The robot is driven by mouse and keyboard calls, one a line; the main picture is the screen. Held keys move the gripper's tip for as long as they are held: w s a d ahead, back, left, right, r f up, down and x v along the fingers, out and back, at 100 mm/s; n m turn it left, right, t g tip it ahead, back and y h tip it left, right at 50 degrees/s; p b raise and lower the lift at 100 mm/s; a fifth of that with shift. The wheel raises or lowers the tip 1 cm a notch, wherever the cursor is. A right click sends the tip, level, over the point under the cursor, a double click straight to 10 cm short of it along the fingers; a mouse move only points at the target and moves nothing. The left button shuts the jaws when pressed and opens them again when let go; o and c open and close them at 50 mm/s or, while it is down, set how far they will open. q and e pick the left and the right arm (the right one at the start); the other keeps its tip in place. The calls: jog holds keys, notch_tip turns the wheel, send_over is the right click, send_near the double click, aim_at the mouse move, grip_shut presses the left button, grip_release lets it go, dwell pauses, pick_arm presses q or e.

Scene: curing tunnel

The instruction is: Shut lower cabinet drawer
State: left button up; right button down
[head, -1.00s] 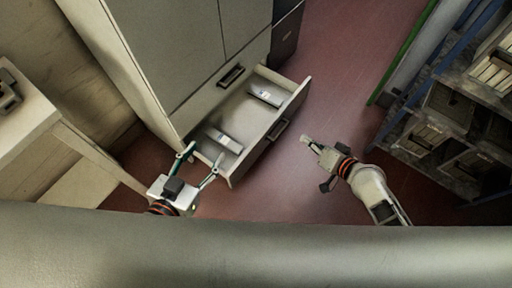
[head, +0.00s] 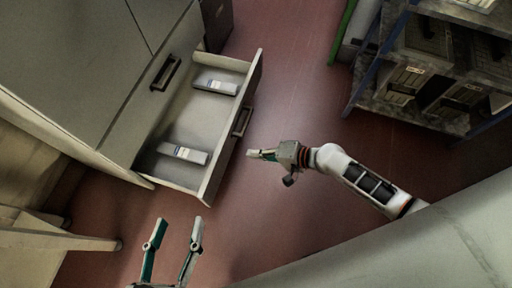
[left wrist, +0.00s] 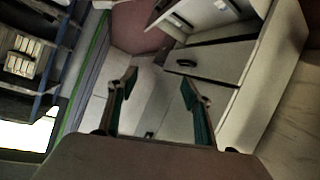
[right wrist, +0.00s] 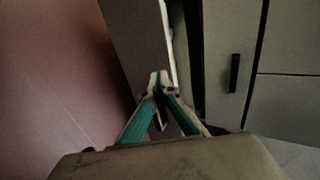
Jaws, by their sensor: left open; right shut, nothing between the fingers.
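The lower cabinet drawer (head: 222,150) stands pulled out of the pale cabinet (head: 75,60) in the head view. Its front panel has a dark handle (head: 241,121). Two light packages lie inside, a nearer one (head: 184,153) and a farther one (head: 216,87). My right gripper (head: 251,154) is shut and empty, just right of the drawer front near its handle; any contact is unclear. In the right wrist view its fingertips (right wrist: 158,76) overlap the drawer front's lower end. My left gripper (head: 175,222) is open and empty, below the drawer's near end and apart from it.
A second dark handle (head: 165,73) sits on the closed drawer face above. A metal rack (head: 425,70) with dark crates stands at the right. A table leg (head: 75,242) is at lower left. Red floor between drawer and rack is clear.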

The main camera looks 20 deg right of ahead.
aim_at(222, 150)
pick_arm(q)
jog(key=shift+s+d+f+n+b, duration=0.2)
jog(key=shift+d+n+b, duration=0.15)
jog(key=shift+d+n, duration=0.15)
jog(key=shift+s+d+f+n+b, duration=0.1)
jog(key=shift+s+d+n+b, duration=0.05)
jog(key=shift+d+n+b, duration=0.3)
pick_arm(e)
jog(key=shift+w+a+r+x, duration=0.1)
jog(key=shift+r+x, duration=0.15)
jog(key=shift+x, duration=1.35)
jog(key=shift+w+a+r+x, duration=0.15)
jog(key=shift+r+x, duration=0.1)
jog(key=shift+x, duration=1.35)
jog(key=shift+a+r+x, duration=0.1)
jog(key=shift+r+x, duration=0.15)
jog(key=shift+x, duration=1.35)
